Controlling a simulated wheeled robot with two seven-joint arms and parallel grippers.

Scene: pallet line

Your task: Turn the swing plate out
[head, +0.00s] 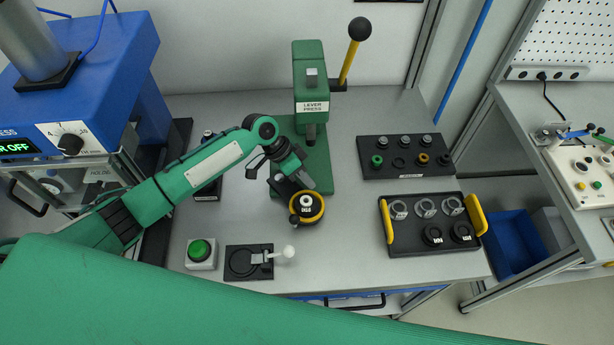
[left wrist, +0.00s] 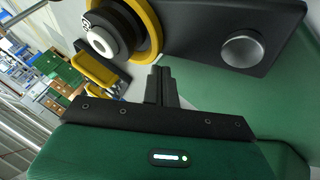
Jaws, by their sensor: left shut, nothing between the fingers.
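The swing plate (left wrist: 215,25) is a dark plate with a yellow-rimmed round nest (head: 322,211) at one end and a silver round knob (left wrist: 243,50) at the other in the left wrist view. In the head view the nest lies in front of the green lever press (head: 310,75), clear of its ram (head: 311,130). A black part with a white centre (head: 306,202) sits in the nest. My left gripper (head: 309,186) is shut and empty beside the plate. Its fingers (left wrist: 160,85) point at the plate's side edge; whether they touch it I cannot tell. My right gripper is out of view.
The press lever (head: 350,62) stands raised. A black rack (head: 406,170) and a yellow-handled tray (head: 400,243) holding rings and black parts are on the right. A green button (head: 199,251) and a black fixture with a white-knobbed clamp (head: 248,272) sit at the front left.

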